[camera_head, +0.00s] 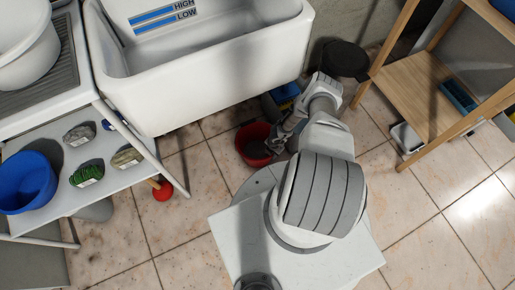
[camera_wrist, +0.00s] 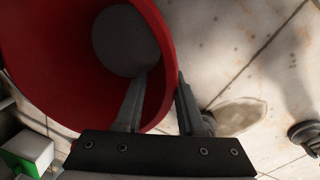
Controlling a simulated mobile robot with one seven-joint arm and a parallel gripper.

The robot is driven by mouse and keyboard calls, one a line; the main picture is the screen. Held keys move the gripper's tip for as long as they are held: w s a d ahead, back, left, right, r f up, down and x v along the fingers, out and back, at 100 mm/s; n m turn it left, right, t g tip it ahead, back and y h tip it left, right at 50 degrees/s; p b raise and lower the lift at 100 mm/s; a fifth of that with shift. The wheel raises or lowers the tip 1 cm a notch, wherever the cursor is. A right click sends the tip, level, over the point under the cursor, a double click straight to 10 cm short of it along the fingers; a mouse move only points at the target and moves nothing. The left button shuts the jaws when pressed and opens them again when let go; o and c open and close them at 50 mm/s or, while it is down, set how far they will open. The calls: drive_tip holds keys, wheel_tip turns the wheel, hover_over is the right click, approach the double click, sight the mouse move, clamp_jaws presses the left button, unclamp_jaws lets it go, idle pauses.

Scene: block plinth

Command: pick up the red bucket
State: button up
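The red bucket (camera_head: 243,136) stands on the tiled floor in front of the white sink, just left of my arm. In the wrist view the bucket (camera_wrist: 60,75) fills the upper left, with a grey round area showing inside it. My gripper (camera_wrist: 164,74) straddles the bucket's rim: the left finger is inside the bucket and the right finger is outside, close to the wall. A gap shows between the fingers, so it looks open. In the head view my gripper (camera_head: 274,146) is at the bucket's right side, small and partly hidden by my arm.
The white sink (camera_head: 210,75) hangs behind the bucket. A blue item (camera_head: 284,93) and a dark round stool or bin (camera_head: 345,60) are behind my arm. A wooden rack (camera_head: 425,90) stands right.

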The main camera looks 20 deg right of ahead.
drive_tip(key=f+b, duration=0.2)
drive_tip(key=f, duration=0.1)
drive_tip(key=f+b, duration=0.1)
drive_tip(key=f, duration=0.1)
drive_tip(key=shift+w+a+b, duration=0.15)
drive_tip(key=shift+w+b, duration=0.15)
drive_tip(key=shift+b, duration=0.1)
drive_tip(key=shift+r, duration=0.1)
clamp_jaws()
drive_tip(key=shift+w+r, duration=0.1)
idle(0.8)
